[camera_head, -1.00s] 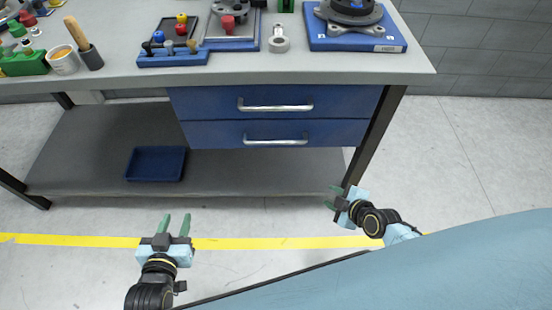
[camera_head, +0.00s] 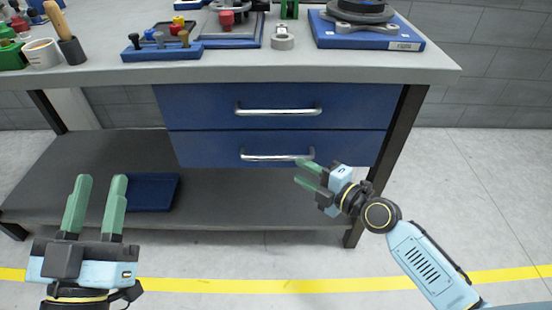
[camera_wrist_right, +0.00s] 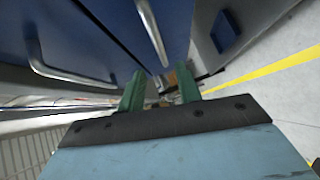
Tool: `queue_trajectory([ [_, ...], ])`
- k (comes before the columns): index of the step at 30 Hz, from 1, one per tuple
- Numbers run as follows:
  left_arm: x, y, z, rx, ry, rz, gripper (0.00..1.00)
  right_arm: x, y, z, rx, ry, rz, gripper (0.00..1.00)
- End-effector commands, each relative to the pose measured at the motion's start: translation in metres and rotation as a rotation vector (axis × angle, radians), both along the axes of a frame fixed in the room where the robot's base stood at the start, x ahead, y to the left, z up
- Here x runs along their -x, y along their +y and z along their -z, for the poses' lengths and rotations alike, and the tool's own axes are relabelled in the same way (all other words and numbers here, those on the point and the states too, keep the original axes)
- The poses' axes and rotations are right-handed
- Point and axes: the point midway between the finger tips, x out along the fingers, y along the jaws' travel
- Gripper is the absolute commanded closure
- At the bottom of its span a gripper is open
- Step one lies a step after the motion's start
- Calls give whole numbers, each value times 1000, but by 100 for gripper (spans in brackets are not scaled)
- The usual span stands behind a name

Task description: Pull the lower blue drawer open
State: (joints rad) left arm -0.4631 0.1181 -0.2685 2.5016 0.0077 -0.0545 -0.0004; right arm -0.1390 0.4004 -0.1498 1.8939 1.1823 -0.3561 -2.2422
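The lower blue drawer (camera_head: 210,150) is shut under the bench top, with a silver bar handle (camera_head: 277,156) on its front. My right gripper (camera_head: 302,172) is open and empty, just in front of the drawer near the handle's right end. In the right wrist view the open green fingers (camera_wrist_right: 160,88) point along the drawer fronts, and the lower handle (camera_wrist_right: 152,32) shows above them, not between them. I cannot tell whether they touch it. My left gripper (camera_head: 102,180) is open and empty, low at the left, in front of the bench's lower shelf.
The upper blue drawer (camera_head: 200,105) is shut, with its own handle (camera_head: 277,112). A dark blue tray (camera_head: 152,192) lies on the lower shelf (camera_head: 55,180). A dark bench leg (camera_head: 398,140) stands right of the drawers. The floor in front is clear, with a yellow line (camera_head: 300,286).

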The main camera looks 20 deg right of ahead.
Motion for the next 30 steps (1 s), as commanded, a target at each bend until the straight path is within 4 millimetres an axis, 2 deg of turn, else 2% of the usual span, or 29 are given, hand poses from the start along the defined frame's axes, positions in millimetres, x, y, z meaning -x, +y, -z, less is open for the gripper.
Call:
queue_trajectory([
  [1,0,0,0,1,-4,0,64,-11,6,0,-8,-2,4,66],
  [6,3,0,-6,16,-46,3,64,-42,24,6,-8,-1,2,66],
  [12,6,0,-9,30,-97,2,64,-70,40,12,-5,2,2,66],
  [18,8,1,-12,39,-128,1,64,-83,47,15,-1,2,1,66],
  [27,8,1,-13,40,-132,1,64,-84,48,15,-1,3,1,66],
  [30,8,1,-13,41,-132,2,64,-84,48,15,-1,3,1,79],
])
